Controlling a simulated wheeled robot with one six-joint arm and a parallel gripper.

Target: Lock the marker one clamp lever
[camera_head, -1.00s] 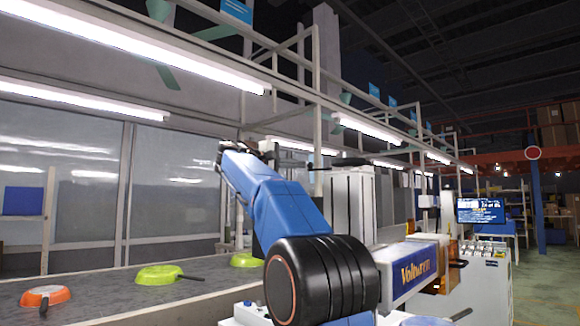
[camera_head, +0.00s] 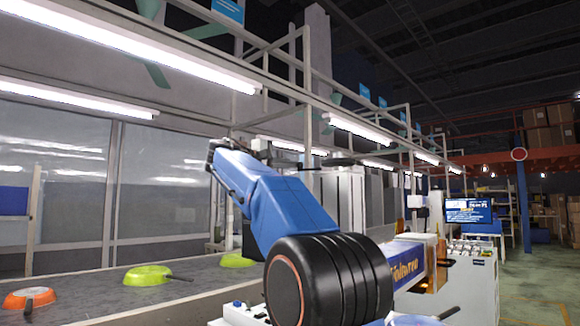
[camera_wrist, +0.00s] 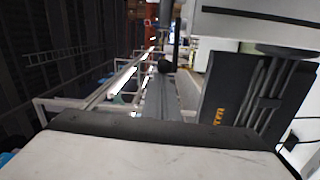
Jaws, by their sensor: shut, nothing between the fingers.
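A black lever handle (camera_head: 450,312) shows low at the right in the head view, beside the marking machine. Its clamp is hidden below the frame edge, so I cannot tell its position. The marker body with "Volowren" lettering (camera_head: 408,267) is partly behind my arm; a dark panel with orange lettering (camera_wrist: 250,98) shows at right in the wrist view. My gripper (camera_wrist: 160,128) shows as a pale body with a dark edge along the bottom of the wrist view. It is shut and empty, apart from the lever; its separate fingertips cannot be made out.
A conveyor (camera_head: 100,290) at left carries an orange pan (camera_head: 28,299), a green pan (camera_head: 147,275) and a yellow-green pan (camera_head: 236,260). A lit monitor (camera_head: 470,211) stands behind the white cabinet (camera_head: 468,280). Open floor (camera_head: 540,290) lies to the right.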

